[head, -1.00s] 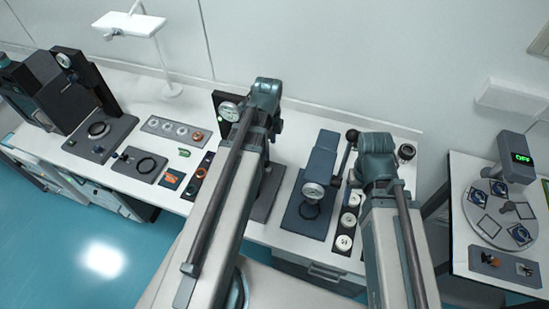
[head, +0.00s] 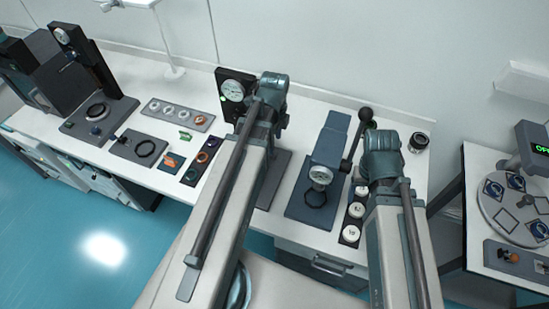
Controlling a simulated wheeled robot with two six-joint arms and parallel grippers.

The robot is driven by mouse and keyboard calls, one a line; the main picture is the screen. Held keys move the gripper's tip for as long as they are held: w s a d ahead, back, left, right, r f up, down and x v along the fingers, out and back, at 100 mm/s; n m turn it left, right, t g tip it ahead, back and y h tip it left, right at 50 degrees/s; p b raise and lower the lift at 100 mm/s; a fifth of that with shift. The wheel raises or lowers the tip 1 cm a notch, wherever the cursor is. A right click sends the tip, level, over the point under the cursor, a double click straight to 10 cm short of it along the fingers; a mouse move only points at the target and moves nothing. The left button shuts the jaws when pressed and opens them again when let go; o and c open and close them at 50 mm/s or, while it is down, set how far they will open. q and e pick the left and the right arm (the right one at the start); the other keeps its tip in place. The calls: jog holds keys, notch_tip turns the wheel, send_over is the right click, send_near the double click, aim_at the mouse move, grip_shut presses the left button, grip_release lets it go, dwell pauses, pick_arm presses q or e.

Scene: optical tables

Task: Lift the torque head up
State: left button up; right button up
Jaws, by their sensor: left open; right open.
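No part is labelled as the torque head, and I cannot tell which device carries it. One candidate is the dial head (head: 320,175) on the blue press (head: 330,140), above a black ring on its base. Others are the round dial (head: 233,90) on a black upright beside my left arm and the dial (head: 62,36) on the black column at far left. My two arms reach up from the bottom edge over the bench. Both grippers are out of sight behind or below the arm links. My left arm partly covers the middle dial device.
The black ball lever (head: 365,114) stands beside the press, close to my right arm. A strip of white round parts (head: 352,235) lies along the press's right side. Small trays (head: 178,113) lie at left. A separate right table holds a round turntable (head: 515,229).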

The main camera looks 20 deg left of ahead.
pick_arm(q)
notch_tip(320, 180, down, 7)
jog(key=b, duration=0.5)
jog(key=shift+b, duration=0.35)
jog(key=shift+r, duration=0.1)
grip_shut()
dwell(0.8)
